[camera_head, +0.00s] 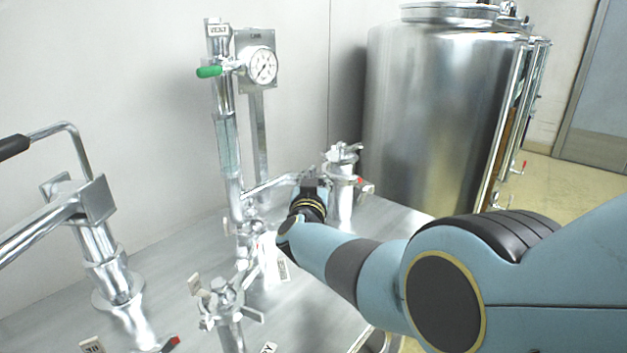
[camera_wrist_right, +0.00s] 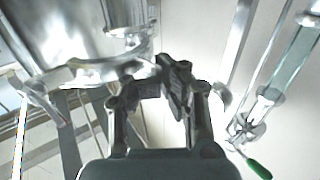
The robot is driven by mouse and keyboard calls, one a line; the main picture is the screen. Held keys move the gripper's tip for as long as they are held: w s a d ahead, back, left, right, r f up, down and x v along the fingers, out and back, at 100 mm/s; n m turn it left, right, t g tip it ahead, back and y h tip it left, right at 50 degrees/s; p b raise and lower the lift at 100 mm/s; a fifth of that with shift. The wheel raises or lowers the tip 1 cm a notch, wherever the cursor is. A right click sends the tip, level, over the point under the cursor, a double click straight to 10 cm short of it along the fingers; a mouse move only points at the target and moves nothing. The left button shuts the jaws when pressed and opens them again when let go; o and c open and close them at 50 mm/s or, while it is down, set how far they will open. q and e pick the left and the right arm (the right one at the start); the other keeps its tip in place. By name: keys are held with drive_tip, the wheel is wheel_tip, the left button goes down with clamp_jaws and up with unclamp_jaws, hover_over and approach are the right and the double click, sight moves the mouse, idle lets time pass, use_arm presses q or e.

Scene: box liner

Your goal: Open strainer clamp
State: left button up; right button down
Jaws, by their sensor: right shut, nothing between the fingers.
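The strainer (camera_head: 342,190) is a shiny metal body standing on the steel table right of the middle in the head view. Its clamp (camera_head: 343,155) sits around the top, with a small handle. In the right wrist view a bright clamp ring (camera_wrist_right: 85,72) lies left of the fingers, close to them. My right gripper (camera_head: 312,182) is beside the strainer, on its left, shut and empty. It also shows in the right wrist view (camera_wrist_right: 165,85), with its dark fingers together. Whether it touches the clamp I cannot tell. My left gripper is not in view.
A pipe column with a gauge (camera_head: 263,66) and a green-handled valve (camera_head: 208,72) stands to the left. Another clamped fitting (camera_head: 225,305) is in front. A large steel tank (camera_head: 440,110) stands behind. A black-handled pipe (camera_head: 14,146) is at far left.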

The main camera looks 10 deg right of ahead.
drive_tip(key=shift+w+d+r, duration=0.1)
drive_tip(key=shift+d+r, duration=0.05)
drive_tip(key=shift+r, duration=0.1)
drive_tip(key=c, duration=1.5)
unclamp_jaws()
drive_tip(key=shift+f, duration=0.2)
drive_tip(key=shift+o, duration=0.2)
